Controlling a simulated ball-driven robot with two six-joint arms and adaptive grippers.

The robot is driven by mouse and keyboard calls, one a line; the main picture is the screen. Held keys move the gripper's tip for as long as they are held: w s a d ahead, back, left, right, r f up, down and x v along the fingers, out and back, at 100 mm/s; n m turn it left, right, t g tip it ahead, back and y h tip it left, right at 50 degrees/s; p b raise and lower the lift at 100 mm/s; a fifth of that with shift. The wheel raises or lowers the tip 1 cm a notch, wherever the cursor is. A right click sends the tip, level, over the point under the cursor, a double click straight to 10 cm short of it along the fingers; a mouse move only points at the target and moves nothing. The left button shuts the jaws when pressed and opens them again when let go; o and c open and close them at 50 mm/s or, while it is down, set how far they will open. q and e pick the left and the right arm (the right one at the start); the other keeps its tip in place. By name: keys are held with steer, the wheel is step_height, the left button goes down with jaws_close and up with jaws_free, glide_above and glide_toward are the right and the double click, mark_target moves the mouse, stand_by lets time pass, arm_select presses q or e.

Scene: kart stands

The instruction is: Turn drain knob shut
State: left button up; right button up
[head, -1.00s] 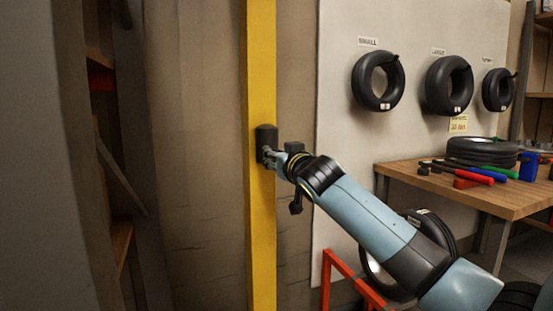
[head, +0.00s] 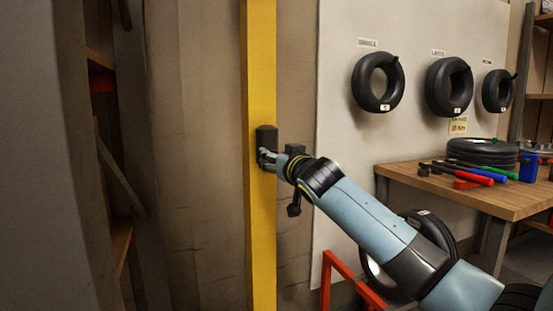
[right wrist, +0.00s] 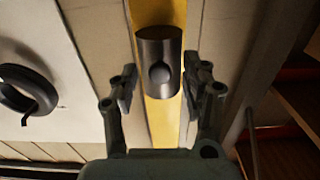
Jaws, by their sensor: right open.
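A dark knob (head: 267,138) is mounted on a yellow post (head: 262,230) in the head view. In the right wrist view it shows as a dark metal cylinder (right wrist: 150,48) with a round boss (right wrist: 160,73) on its face, in front of the yellow post (right wrist: 162,120). My right gripper (head: 268,158) is at the knob's lower part in the head view. In the right wrist view its fingers (right wrist: 157,88) are spread to either side of the cylinder's lower end, with gaps showing on both sides. My left gripper is not in view.
A white board (head: 335,150) with several hung tires stands to the right. A wooden bench (head: 480,196) holds tires and coloured-handled tools. A red frame (head: 345,272) stands below my arm. Shelving (head: 118,240) is at the left.

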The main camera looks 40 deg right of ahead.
steer(key=v, duration=1.2)
